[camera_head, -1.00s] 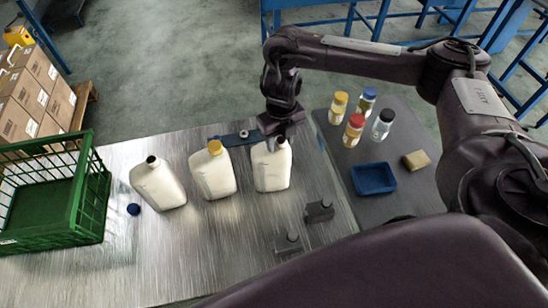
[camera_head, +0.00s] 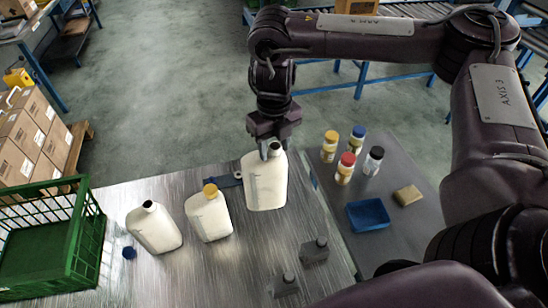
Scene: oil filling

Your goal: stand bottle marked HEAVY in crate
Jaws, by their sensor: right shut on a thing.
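Three cream bottles show at the metal table (camera_head: 215,270). The left bottle (camera_head: 155,230) has a dark top and the middle bottle (camera_head: 209,218) a yellow cap; both stand on the table. My right gripper (camera_head: 270,148) is shut on the neck of the right bottle (camera_head: 266,185), which has a dark top and hangs upright, raised above the table. No HEAVY marking is readable on any bottle. The green crate (camera_head: 84,245) stands at the table's left end, and its visible floor is bare. My left gripper is out of view.
A blue cap (camera_head: 129,253) lies between the crate and the left bottle. Two grey blocks (camera_head: 314,250) sit at the front right. A grey side table holds several small jars (camera_head: 345,168), a blue tray (camera_head: 368,214) and a tan block (camera_head: 408,195).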

